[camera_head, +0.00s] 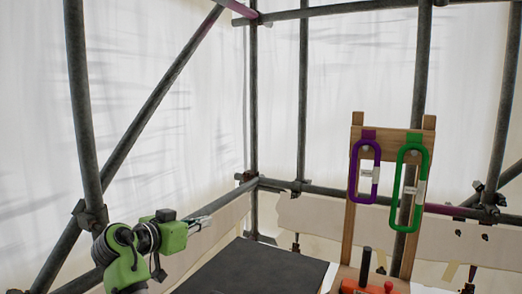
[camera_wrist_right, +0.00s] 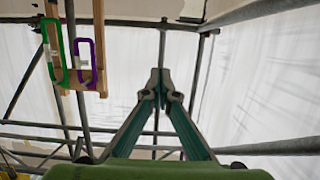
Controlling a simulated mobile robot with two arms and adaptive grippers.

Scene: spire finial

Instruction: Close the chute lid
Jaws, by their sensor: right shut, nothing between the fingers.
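I cannot make out a chute lid for certain in either view. A dark flat panel (camera_head: 250,270) with a pale right edge lies at the bottom of the head view, its near part cut off by the frame; I cannot tell whether it belongs to the chute. My right gripper (camera_head: 208,220), on a green arm, is to the left of and above this panel in the picture, pointing right. In the right wrist view its fingers (camera_wrist_right: 159,75) meet at the tips, shut and empty, with nothing touching them. My left gripper is not in view.
A wooden rack (camera_head: 349,232) bears a purple carabiner (camera_head: 353,175) and a green carabiner (camera_head: 424,175). An orange object (camera_head: 400,286) with dark and red upright parts sits below it. Scaffold tubes (camera_head: 253,100) and white sheeting (camera_head: 200,110) enclose the place.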

